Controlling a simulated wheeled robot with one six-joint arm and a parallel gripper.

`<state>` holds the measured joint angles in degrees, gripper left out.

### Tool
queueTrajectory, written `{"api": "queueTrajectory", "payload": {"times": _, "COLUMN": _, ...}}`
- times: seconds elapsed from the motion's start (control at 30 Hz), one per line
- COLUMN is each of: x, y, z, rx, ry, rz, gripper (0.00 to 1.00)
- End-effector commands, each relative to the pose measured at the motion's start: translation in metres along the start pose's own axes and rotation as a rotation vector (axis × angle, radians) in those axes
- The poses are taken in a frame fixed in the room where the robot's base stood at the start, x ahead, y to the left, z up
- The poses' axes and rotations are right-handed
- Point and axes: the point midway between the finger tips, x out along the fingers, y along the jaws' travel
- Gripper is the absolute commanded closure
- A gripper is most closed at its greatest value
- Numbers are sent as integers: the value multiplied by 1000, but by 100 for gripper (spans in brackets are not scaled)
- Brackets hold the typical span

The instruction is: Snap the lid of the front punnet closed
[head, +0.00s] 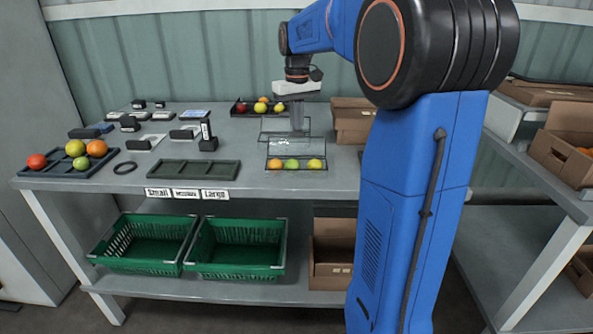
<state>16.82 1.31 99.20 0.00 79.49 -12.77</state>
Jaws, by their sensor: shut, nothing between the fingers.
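The front punnet (296,170) stands near the front edge of the table. It is clear and low and holds an orange, a green and a yellow tomato. Its clear lid (283,147) stands raised at the back, open. My gripper (297,127) points down just behind and above the lid, its fingers shut and empty. I cannot tell whether the fingers touch the lid. Another clear punnet or lid (270,129) stands behind, partly hidden by my gripper.
A dark tray with tomatoes (240,107) is at the back; another tray (70,165) is at the left. An empty dark tray (193,173) is left of the punnet. Cardboard boxes (352,125) stand right of my gripper. Green baskets (235,247) sit on the lower shelf.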

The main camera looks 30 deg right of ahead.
Motion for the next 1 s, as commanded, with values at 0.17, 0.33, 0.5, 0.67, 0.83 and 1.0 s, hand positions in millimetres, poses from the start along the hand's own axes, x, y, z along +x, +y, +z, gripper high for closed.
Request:
{"api": "queueTrajectory", "payload": {"times": 0.17, "x": 0, "y": 0, "z": 0, "rx": 0, "ry": 0, "rz": 0, "gripper": 100}}
{"api": "queueTrajectory", "payload": {"times": 0.33, "x": 0, "y": 0, "z": 1, "rx": 0, "ry": 0, "rz": 0, "gripper": 100}}
{"api": "queueTrajectory", "payload": {"times": 0.5, "x": -2, "y": -3, "z": 6, "rx": 0, "ry": 0, "rz": 0, "gripper": 100}}
{"api": "queueTrajectory", "payload": {"times": 0.67, "x": -4, "y": -6, "z": 11, "rx": 0, "ry": 0, "rz": 0, "gripper": 100}}
{"api": "queueTrajectory", "payload": {"times": 0.83, "x": -6, "y": -9, "z": 17, "rx": 0, "ry": 0, "rz": 0, "gripper": 100}}
{"api": "queueTrajectory", "payload": {"times": 1.0, "x": -8, "y": -12, "z": 23, "rx": 0, "ry": 1, "rz": 0, "gripper": 100}}
